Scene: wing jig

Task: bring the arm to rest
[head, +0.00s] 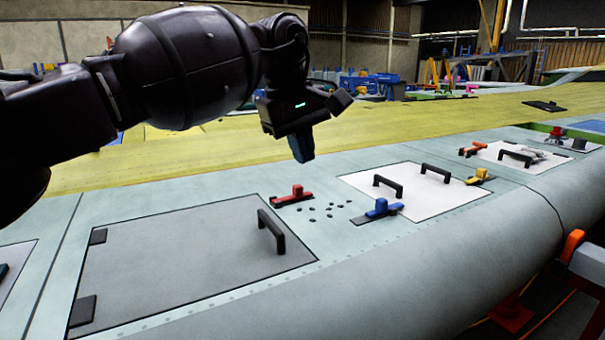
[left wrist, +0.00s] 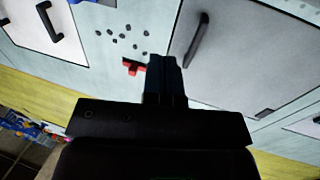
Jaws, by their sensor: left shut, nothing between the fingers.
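My left arm reaches in from the left in the head view. My left gripper (head: 302,150) hangs above the wing surface (head: 350,240), with its fingers together and nothing between them. In the left wrist view the shut fingers (left wrist: 166,75) point toward the wing, apart from it. A red clamp (head: 292,196) lies on the wing below the gripper and also shows in the left wrist view (left wrist: 133,67). My right gripper is not in view.
A grey panel (head: 180,260) with a black handle (head: 271,232) is at left. A white panel (head: 400,192) has two handles. A blue clamp (head: 378,210) and a yellow clamp (head: 480,177) sit beside it. Several small dark pieces (head: 329,209) lie between the panels.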

